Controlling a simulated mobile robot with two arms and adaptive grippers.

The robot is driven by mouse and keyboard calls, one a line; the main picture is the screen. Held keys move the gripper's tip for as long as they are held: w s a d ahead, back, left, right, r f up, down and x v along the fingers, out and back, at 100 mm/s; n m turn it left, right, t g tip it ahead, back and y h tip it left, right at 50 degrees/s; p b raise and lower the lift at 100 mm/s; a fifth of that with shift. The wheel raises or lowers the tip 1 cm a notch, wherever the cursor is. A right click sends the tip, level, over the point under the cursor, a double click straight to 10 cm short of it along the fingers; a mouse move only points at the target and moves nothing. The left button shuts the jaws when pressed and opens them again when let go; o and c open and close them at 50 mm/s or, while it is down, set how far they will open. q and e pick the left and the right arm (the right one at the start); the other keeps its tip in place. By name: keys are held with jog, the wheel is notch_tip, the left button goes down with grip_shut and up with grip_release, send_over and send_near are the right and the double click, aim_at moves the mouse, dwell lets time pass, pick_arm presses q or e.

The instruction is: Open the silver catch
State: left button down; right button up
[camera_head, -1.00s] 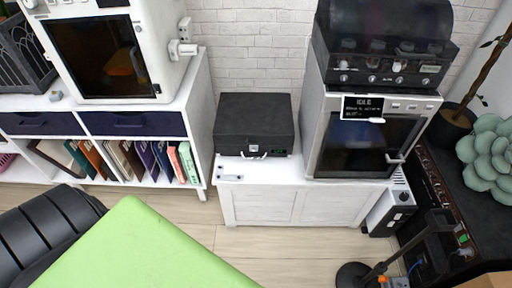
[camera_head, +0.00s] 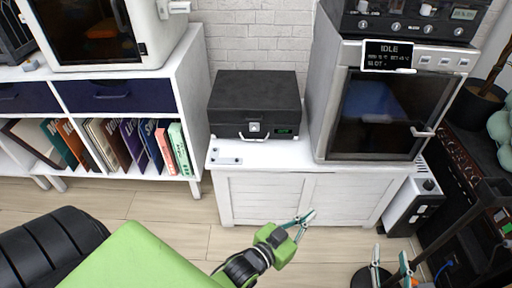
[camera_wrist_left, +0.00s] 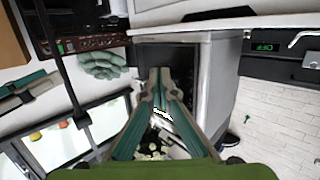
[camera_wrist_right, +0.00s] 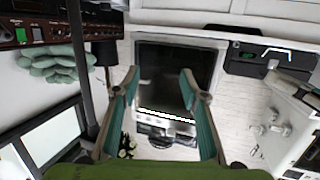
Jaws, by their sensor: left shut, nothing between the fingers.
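The silver catch (camera_head: 254,127) is a small plate on the front of a black case (camera_head: 254,96), which looks closed. A pale handle (camera_head: 254,138) is below the catch, and a small green display (camera_head: 283,131) is right of it. My left gripper (camera_head: 303,219) is shut and empty, in front of the white cabinet, below and right of the case. Its fingertips meet in the left wrist view (camera_wrist_left: 164,76). My right gripper (camera_head: 391,258) is at the lower right edge, far from the case. Its fingers are spread and empty in the right wrist view (camera_wrist_right: 160,80).
The case stands on a white cabinet (camera_head: 262,200), with a small metal piece (camera_head: 226,160) on the top at left. An oven-like machine (camera_head: 390,115) stands close to its right. A shelf with books (camera_head: 190,110) is at left. A green surface (camera_head: 125,262) is in front.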

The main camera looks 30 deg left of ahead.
pick_arm(q)
jog(key=w+a+r+t+b, duration=0.1)
jog(key=a+r+t+b, duration=0.2)
jog(key=r, duration=0.4)
jog(key=w+a+r+t+b, duration=0.1)
jog(key=r+t+b, duration=0.1)
jog(key=r+b, duration=0.4)
jog(key=w+a+f+g+y, duration=0.1)
jog(key=w+a+f+y, duration=0.2)
jog(key=a, duration=0.4)
jog(key=w+a+f+n+g+y, duration=0.1)
jog(key=w+a+f+y, duration=0.2)
jog(key=a, duration=0.5)
jog(key=w+a+f+n+g+y, duration=0.1)
jog(key=w+a+f+y, duration=0.1)
jog(key=a+y, duration=0.3)
jog(key=w+a, duration=0.1)
jog(key=a, duration=0.1)
jog(key=shift+a+f+g, duration=0.35)
jog(key=shift+f+g, duration=0.05)
pick_arm(e)
jog(key=s+r+t+y, duration=0.1)
jog(key=s+r+t, duration=0.1)
jog(key=r, duration=1)
jog(key=s+r+t+y, duration=0.1)
jog(key=s+r+t, duration=0.2)
jog(key=r, duration=0.8)
jog(key=t, duration=0.2)
jog(key=shift+s+d+r+t, duration=0.3)
jog(key=shift+s+r, duration=0.05)
